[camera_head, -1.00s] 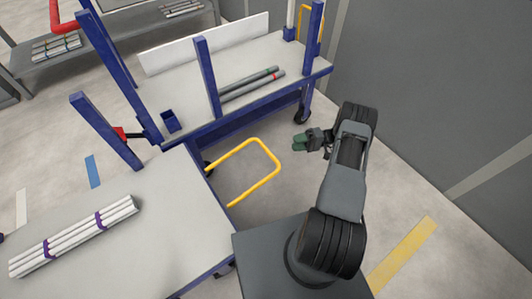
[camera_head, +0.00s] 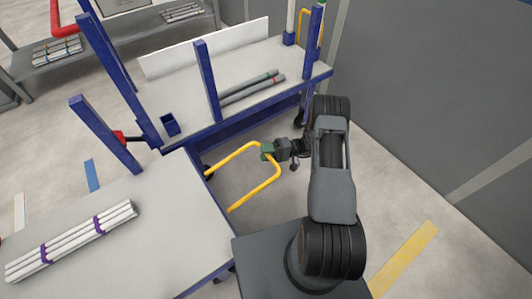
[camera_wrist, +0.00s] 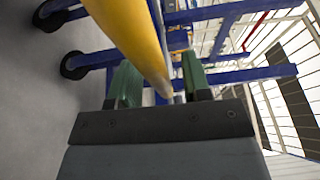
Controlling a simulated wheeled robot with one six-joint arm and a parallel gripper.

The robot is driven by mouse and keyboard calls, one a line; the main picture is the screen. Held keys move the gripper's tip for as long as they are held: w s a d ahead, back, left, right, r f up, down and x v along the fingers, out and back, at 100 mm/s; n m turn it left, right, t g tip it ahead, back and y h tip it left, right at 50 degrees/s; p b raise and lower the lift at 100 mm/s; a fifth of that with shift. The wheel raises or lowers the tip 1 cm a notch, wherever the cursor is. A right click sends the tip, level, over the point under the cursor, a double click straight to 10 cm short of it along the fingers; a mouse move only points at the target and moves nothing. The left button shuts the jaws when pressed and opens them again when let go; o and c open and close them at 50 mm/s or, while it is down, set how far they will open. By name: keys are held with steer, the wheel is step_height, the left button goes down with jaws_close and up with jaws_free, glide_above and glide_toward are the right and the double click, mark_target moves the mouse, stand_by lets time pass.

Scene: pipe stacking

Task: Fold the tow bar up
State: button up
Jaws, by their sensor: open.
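The yellow tow bar (camera_head: 240,200) is a U-shaped loop low down beside the blue cart frame, reaching out over the floor toward my arm. My gripper (camera_head: 267,151) is at the loop's outer far corner in the head view. In the wrist view the yellow bar (camera_wrist: 137,40) runs between the two green fingertips of my gripper (camera_wrist: 160,85). The fingers are apart, one on each side of the bar, and not closed on it. Whether a finger touches the bar cannot be told.
A cart table (camera_head: 195,75) with blue posts (camera_head: 208,80) stands just behind the bar and holds grey pipes (camera_head: 250,87). A nearer table (camera_head: 150,215) at left carries strapped white pipes (camera_head: 70,240). A grey wall (camera_head: 440,90) is at right. Bare floor lies below the bar.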

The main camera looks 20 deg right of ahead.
steer(key=shift+a, duration=0.1)
steer(key=shift+c, duration=0.2)
jaws_close()
stand_by(0.4)
